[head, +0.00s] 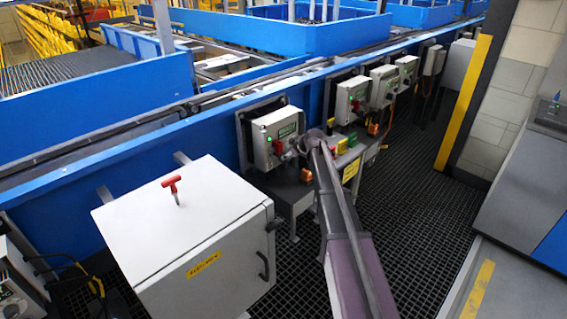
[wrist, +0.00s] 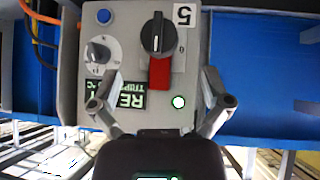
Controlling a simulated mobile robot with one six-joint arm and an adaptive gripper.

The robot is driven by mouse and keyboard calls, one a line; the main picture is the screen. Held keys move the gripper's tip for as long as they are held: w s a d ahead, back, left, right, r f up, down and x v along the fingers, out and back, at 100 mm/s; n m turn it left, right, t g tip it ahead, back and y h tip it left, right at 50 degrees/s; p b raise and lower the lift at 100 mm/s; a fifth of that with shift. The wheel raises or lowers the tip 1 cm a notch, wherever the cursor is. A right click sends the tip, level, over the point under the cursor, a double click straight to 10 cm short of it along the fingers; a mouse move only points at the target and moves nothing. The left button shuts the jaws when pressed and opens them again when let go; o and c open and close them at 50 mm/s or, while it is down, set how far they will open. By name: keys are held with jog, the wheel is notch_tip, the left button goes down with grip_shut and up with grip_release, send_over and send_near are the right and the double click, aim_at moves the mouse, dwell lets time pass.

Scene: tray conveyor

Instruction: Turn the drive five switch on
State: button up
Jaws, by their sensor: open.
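The drive five box is a light grey control box (head: 262,133) on the blue conveyor side in the head view. In the wrist view its face appears upside down, with a "5" label (wrist: 183,15). A red piece (wrist: 160,72) extends from the knob's lower side in the picture. My gripper (wrist: 162,80) is open in front of this face, its fingers on either side of the red piece with gaps. In the head view my gripper (head: 308,142) is at the box.
Similar control boxes (head: 352,98) line the conveyor beyond. A large grey cabinet (head: 185,235) with a red T-handle (head: 172,186) stands nearer.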

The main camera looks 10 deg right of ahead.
aim_at(284, 162)
jog(key=shift+b+x, duration=2.15)
jog(key=shift+x, duration=1.3)
jog(key=c, duration=1.1)
